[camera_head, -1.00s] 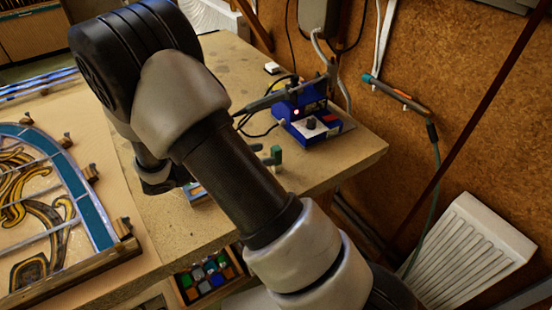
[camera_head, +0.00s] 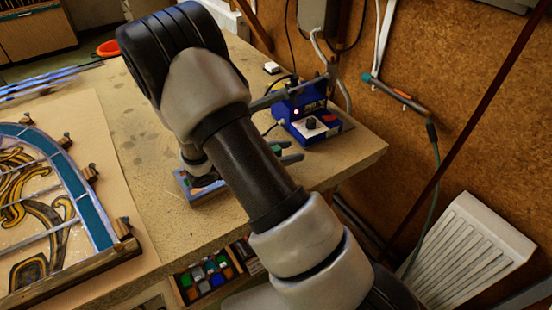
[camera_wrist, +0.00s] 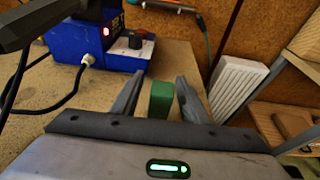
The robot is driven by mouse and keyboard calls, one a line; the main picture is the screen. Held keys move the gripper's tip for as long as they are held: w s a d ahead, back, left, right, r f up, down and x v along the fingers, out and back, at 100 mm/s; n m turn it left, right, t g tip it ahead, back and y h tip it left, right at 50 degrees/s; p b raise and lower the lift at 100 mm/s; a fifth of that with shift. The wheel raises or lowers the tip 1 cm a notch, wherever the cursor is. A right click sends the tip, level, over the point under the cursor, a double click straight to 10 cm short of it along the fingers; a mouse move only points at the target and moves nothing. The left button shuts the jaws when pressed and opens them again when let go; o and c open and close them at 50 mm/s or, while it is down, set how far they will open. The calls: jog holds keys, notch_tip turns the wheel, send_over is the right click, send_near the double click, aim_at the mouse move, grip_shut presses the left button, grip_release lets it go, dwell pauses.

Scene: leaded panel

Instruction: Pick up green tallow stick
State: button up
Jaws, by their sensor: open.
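The green tallow stick (camera_wrist: 161,101) stands upright between the two open fingers of my gripper (camera_wrist: 161,82) in the wrist view. A narrow gap shows on each side of it, so the fingers are not shut on it. In the head view the stick (camera_head: 277,150) is a small green patch near my gripper (camera_head: 293,150), on the right part of the bench. My arm hides most of the gripper's body there.
A blue soldering station (camera_head: 310,124) stands just beyond the gripper, with cables; it also shows in the wrist view (camera_wrist: 88,45). A small blue-edged tray (camera_head: 203,194) sits partly behind my arm. The leaded panel (camera_head: 75,190) lies at left. The bench's right edge is close.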

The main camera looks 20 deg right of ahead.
grip_shut()
